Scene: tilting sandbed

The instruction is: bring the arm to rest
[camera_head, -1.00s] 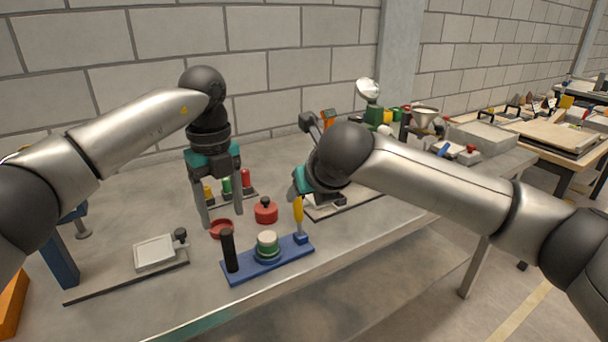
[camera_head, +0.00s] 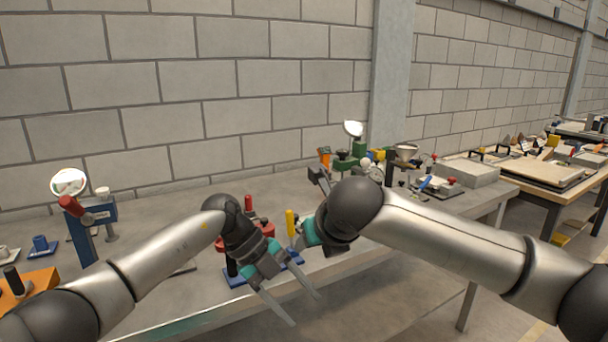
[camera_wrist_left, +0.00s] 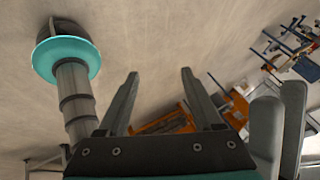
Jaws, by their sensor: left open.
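My left gripper (camera_head: 306,310) is open and empty, its two long grey fingers apart. It hangs tilted down and to the right at the front edge of the grey workbench (camera_head: 225,325), in front of the blue base plate (camera_head: 236,277). In the left wrist view the open fingers (camera_wrist_left: 160,73) have nothing between them. My right gripper (camera_head: 311,233) shows only as a teal part beside a yellow handle (camera_head: 290,223); its dark wrist hides the rest, so its fingers cannot be judged.
A blue stand with a red handle (camera_head: 73,207) and an orange block (camera_head: 28,289) are at the left of the bench. A grey funnel (camera_head: 406,152) and a pale box (camera_head: 467,171) stand at the back right. Open floor lies in front of the bench.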

